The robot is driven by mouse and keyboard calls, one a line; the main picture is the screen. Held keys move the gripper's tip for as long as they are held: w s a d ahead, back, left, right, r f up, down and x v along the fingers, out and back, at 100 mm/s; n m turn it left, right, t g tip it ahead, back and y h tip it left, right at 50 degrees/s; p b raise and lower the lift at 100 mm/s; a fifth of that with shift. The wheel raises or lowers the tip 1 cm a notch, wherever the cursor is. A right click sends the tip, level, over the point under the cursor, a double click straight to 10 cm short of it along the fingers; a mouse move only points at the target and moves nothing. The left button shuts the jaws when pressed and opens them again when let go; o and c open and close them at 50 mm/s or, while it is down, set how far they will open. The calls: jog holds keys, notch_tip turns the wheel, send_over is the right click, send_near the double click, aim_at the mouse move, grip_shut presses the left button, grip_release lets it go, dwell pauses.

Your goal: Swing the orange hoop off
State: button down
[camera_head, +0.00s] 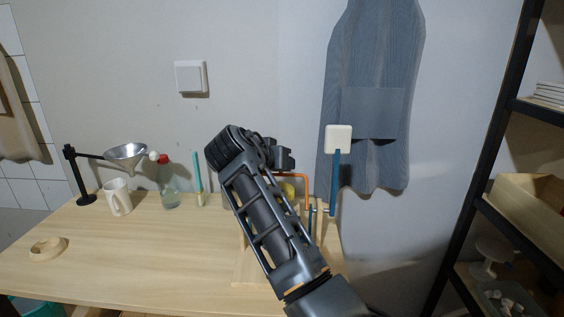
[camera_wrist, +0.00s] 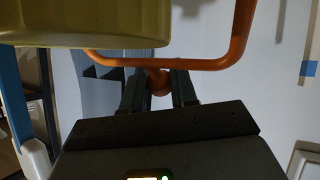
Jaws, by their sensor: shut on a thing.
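The orange hoop (camera_head: 306,186) is a bent bar at the right end of the bench, partly hidden behind my arm in the head view. In the wrist view, the hoop (camera_wrist: 236,45) runs across the upper part, with a round orange knob (camera_wrist: 159,82) on its lower bar. My gripper (camera_wrist: 160,88) has its two dark fingers on either side of this knob and is shut on it. A yellow-green vessel (camera_wrist: 85,22) fills the upper left of the wrist view, close to the bar. A bit of yellow (camera_head: 288,190) shows beside my arm in the head view.
A blue post (camera_head: 336,180) with a white block (camera_head: 338,138) on top stands just right of the hoop. A mug (camera_head: 118,197), a funnel (camera_head: 127,153) on a stand and a red-capped bottle (camera_head: 169,185) stand farther left. The bench front is mostly clear. A shelf rack (camera_head: 480,150) stands right.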

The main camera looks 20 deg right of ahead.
jog(key=shift+w+d+f+g+y, duration=0.1)
jog(key=shift+w+f+g+y, duration=0.3)
jog(key=shift+w+f+g, duration=0.15)
jog(key=shift+w+d+f+n, duration=0.1)
jog(key=shift+w+f+n, duration=0.05)
jog(key=shift+f, duration=0.25)
jog(key=shift+w+d+f+n, duration=0.1)
jog(key=shift+f+n, duration=0.05)
jog(key=shift+f, duration=0.25)
jog(key=c, duration=0.9)
grip_release()
jog(key=shift+c, duration=0.2)
jog(key=b+v, duration=0.1)
jog(key=v, duration=0.6)
jog(key=shift+a+r, duration=0.25)
jog(key=shift+s, duration=0.15)
